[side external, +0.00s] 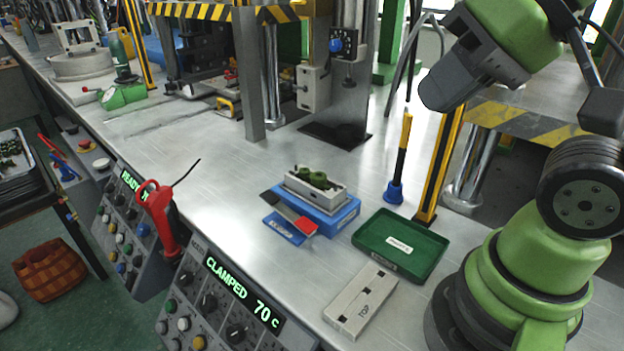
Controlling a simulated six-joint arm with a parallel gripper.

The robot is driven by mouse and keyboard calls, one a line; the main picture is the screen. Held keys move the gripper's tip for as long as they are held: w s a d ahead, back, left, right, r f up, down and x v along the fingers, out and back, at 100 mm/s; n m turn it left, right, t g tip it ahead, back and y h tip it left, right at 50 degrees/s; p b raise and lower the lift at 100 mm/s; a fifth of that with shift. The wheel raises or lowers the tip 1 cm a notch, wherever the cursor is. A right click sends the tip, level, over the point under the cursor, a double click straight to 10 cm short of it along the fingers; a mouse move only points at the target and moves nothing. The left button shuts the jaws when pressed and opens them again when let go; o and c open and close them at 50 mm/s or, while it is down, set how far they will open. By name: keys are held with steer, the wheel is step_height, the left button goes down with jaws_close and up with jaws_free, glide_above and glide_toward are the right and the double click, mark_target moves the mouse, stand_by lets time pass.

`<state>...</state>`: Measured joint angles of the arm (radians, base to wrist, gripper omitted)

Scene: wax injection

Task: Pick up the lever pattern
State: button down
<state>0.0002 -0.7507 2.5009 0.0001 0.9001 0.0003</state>
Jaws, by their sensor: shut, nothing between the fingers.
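A green wax piece, which looks like the lever pattern (314,177), lies in the cavity of a light metal mould half (318,195). The mould half sits on a blue block (335,217) on the steel bench. Part of the piece is hidden by the mould's walls. My gripper (431,101) is up at the upper right, above and to the right of the mould and well apart from it. It is shut and empty, pointing down and left.
A green labelled tray (427,268) stands right of the mould. The mould's other half, marked TOP (347,315), lies at the front edge. A grey and red tool (284,210) rests on a small blue stand.

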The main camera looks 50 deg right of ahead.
stand_by(0.4)
steer(key=c, duration=0.7)
jaws_free()
